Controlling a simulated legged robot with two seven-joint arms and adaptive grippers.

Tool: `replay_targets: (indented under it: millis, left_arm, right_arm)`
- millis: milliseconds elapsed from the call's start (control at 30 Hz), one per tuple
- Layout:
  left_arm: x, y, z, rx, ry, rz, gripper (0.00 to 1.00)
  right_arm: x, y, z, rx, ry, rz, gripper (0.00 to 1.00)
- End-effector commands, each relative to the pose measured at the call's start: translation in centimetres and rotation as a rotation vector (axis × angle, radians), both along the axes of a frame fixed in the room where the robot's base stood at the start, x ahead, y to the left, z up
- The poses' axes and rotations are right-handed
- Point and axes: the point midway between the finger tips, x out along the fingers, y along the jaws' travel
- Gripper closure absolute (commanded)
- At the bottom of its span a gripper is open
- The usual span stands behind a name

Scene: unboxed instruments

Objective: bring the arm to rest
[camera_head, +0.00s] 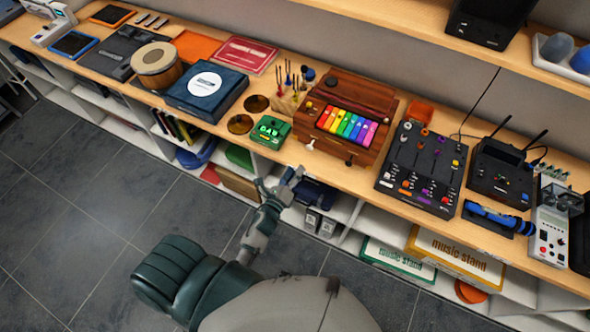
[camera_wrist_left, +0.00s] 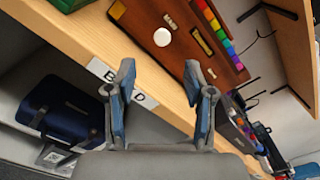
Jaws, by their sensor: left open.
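My left gripper (camera_head: 279,178) is in front of the long wooden counter's front edge, near the middle of the head view. Its two blue-padded fingers are apart with nothing between them; in the left wrist view the gripper (camera_wrist_left: 158,72) also shows open and empty. Behind its fingers there lies the counter edge (camera_wrist_left: 85,37) with a white label (camera_wrist_left: 143,99). In the head view my left arm reaches up from the bottom. My right gripper is not in view.
A wooden box with rainbow keys (camera_head: 346,124), a green pedal (camera_head: 270,132) and a mixer (camera_head: 423,168) stand on the counter near the gripper. A dark blue case (camera_wrist_left: 60,112) sits on the shelf below. Grey tiled floor (camera_head: 90,230) is open at the left.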

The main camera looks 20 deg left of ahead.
Motion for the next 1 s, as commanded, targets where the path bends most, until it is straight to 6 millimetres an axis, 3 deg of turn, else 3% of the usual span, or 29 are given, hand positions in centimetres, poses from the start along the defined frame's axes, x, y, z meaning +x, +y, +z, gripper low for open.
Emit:
replay_targets:
  millis: [300, 367, 433, 567, 667, 800, 867, 1000]
  left_arm:
    - [0.0, 0.0, -0.1, -0.004, 0.003, 0.000, 0.47]
    - [0.0, -0.1, -0.9, -0.025, 0.019, 0.001, 0.47]
    - [-0.3, -0.2, -3.2, -0.092, 0.064, 0.003, 0.47]
    - [-1.8, -0.8, -11.2, -0.345, 0.231, 0.035, 0.47]
    - [-4.6, -1.3, -19.2, -0.600, 0.402, 0.113, 0.47]
    - [-10.5, -1.7, -29.5, -0.934, 0.622, 0.297, 0.47]
    - [-13.6, -1.7, -33.5, -1.065, 0.705, 0.405, 0.47]
    - [-22.3, -1.3, -41.5, -1.332, 0.858, 0.717, 0.47]
  right_arm:
    - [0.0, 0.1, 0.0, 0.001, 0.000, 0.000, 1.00]
    - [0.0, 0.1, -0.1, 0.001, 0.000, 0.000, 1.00]
    - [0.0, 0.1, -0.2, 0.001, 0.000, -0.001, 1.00]
    - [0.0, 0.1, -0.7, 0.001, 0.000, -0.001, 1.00]
    - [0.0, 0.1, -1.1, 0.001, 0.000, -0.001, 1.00]
    - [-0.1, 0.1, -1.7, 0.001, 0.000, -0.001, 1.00]
    - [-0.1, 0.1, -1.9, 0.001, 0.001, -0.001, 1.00]
    - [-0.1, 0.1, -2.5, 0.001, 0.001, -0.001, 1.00]
